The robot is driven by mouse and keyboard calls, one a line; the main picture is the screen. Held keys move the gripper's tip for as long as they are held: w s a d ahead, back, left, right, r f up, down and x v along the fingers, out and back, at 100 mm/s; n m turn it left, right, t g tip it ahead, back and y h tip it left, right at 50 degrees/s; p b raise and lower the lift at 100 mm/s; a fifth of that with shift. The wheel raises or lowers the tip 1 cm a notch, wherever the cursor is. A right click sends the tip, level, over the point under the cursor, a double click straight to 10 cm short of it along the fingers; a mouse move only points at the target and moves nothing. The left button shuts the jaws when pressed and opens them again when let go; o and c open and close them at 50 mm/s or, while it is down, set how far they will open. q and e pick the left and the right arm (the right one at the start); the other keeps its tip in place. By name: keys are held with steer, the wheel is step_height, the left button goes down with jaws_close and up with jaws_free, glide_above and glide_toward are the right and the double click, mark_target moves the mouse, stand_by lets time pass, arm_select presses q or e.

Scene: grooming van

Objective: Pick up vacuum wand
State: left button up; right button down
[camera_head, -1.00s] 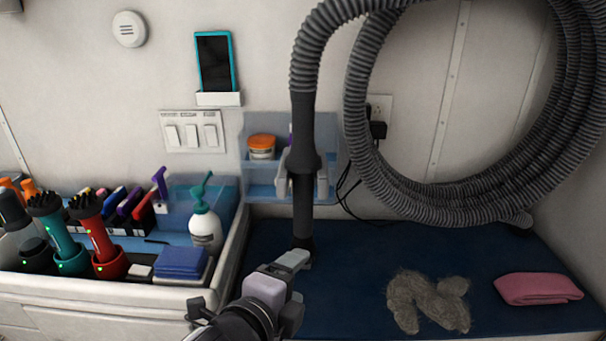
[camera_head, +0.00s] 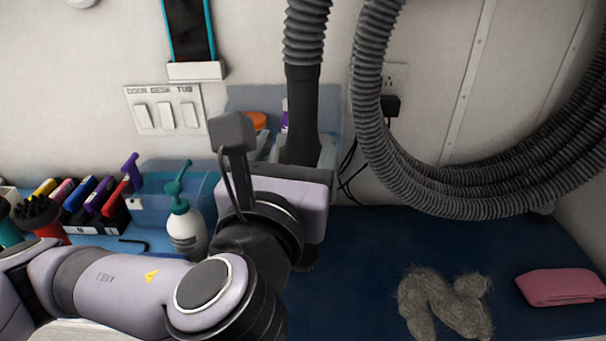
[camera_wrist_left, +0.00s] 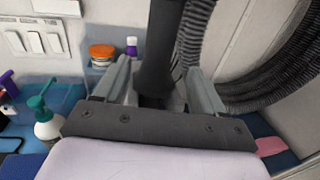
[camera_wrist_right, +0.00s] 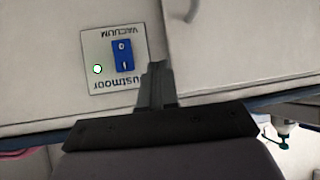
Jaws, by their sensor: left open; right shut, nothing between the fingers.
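The vacuum wand (camera_head: 301,110) is a dark grey tube hanging upright below a ribbed hose. Its lower part is hidden behind my left gripper (camera_head: 292,185) in the head view. In the left wrist view my left gripper (camera_wrist_left: 162,85) is open, with one finger on each side of the wand (camera_wrist_left: 160,50). I cannot tell whether either finger touches it. My right gripper (camera_wrist_right: 157,80) is shut and empty in the right wrist view, in front of a white cabinet front with a blue vacuum switch (camera_wrist_right: 123,55).
The looped hose (camera_head: 450,200) hangs at the right. A blue tabletop (camera_head: 360,290) holds a clump of fur (camera_head: 445,303) and a pink cloth (camera_head: 562,287). A pump bottle (camera_head: 186,230) stands left of my gripper. A wall shelf with an orange-lidded jar (camera_wrist_left: 102,53) is behind the wand.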

mark_target(300, 135)
arm_select(q)
steer(key=shift+w+d+f+p, duration=0.1)
steer(key=shift+w+d+p, duration=0.15)
steer(key=shift+w, duration=1.3)
steer(key=shift+w+d+p, duration=0.2)
steer(key=shift+w, duration=1.35)
steer(key=shift+c, duration=0.3)
steer(key=c, duration=1.1)
